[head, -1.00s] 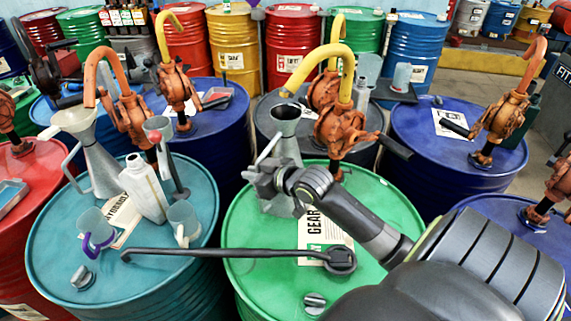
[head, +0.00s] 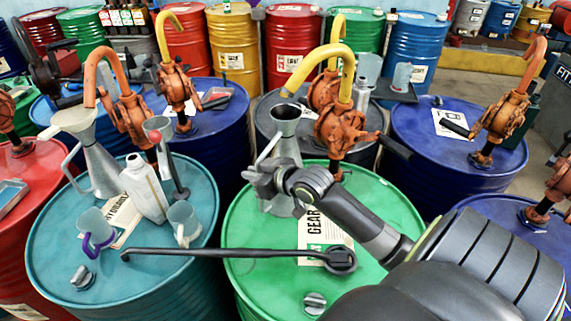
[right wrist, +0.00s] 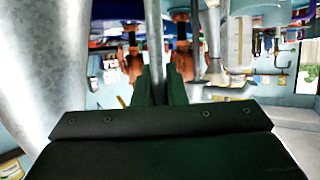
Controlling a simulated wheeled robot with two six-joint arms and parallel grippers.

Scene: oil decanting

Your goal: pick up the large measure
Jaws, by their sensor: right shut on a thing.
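A grey galvanised measure (head: 284,152) with a funnel-like mouth stands upright on the green drum, under the curved yellow spout of a rusty pump. My right gripper (head: 256,180) is at its left side, shut on its handle. My gripper hides part of the measure's lower body in the head view. In the right wrist view the handle (right wrist: 154,45) runs up between the fingers, with the measure's metal wall (right wrist: 45,65) close on the left. A similar galvanised measure (head: 97,160) stands on the teal drum. My left gripper is not in view.
The green drum (head: 385,215) also holds a long black wrench (head: 235,253) reaching over the teal drum (head: 140,280), a label and a cap. The teal drum carries a pale bottle (head: 144,190) and small cups. The rusty pump (head: 345,128) stands close behind the measure.

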